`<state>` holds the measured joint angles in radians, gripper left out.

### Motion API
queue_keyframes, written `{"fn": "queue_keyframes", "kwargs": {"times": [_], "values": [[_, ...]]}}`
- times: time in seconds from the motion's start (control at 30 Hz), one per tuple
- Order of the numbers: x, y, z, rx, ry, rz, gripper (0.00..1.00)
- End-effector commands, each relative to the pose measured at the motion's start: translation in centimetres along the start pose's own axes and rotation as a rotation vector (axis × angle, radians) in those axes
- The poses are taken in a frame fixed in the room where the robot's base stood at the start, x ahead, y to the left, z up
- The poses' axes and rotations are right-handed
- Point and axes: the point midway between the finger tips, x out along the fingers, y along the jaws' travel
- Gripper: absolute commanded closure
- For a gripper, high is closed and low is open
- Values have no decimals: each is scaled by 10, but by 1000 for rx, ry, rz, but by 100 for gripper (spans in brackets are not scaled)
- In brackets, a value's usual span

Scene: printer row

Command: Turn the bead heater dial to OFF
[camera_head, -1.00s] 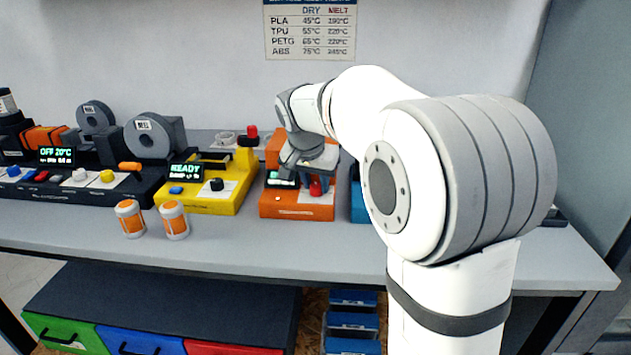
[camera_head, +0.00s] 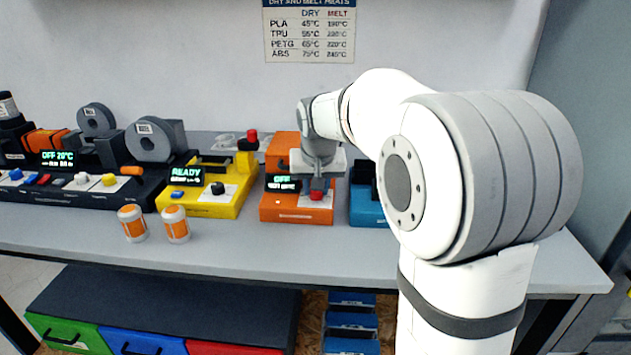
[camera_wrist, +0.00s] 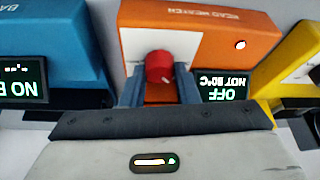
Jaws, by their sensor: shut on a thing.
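The bead heater is the orange machine (camera_head: 283,208) on the bench, and it also shows in the wrist view (camera_wrist: 205,42). Its screen (camera_wrist: 222,88), upside down in the wrist view, reads OFF and HOT with a temperature that looks like 80°C. Its red dial (camera_wrist: 159,67) sits on a pale plate, with a small light mark near its edge. My gripper (camera_wrist: 160,82) is shut on the red dial, one finger on each side. In the head view my gripper (camera_head: 317,182) stands over the front right of the machine and partly hides it.
A yellow machine (camera_head: 230,203) with a READY screen stands to the left, and a blue machine (camera_head: 366,208) to the right. Two orange-and-white jars (camera_head: 175,224) stand at the front left. The bench front (camera_head: 330,250) is clear.

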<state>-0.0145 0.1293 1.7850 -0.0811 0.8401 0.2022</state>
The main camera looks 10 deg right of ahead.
Motion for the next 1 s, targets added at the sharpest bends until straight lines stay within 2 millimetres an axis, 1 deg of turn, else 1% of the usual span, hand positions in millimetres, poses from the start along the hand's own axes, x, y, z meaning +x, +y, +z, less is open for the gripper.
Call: {"fn": "queue_keyframes", "kwargs": {"times": [0.03, 0.2, 0.5, 0.7, 1.0], "values": [[-2, 2, -1, -38, -1, -16, 95], [-2, 2, -1, -185, 0, -78, 95], [0, 4, -1, -407, 1, -169, 95], [1, 4, -1, -508, 0, -211, 95], [0, 4, -1, -576, -1, -238, 95]]}}
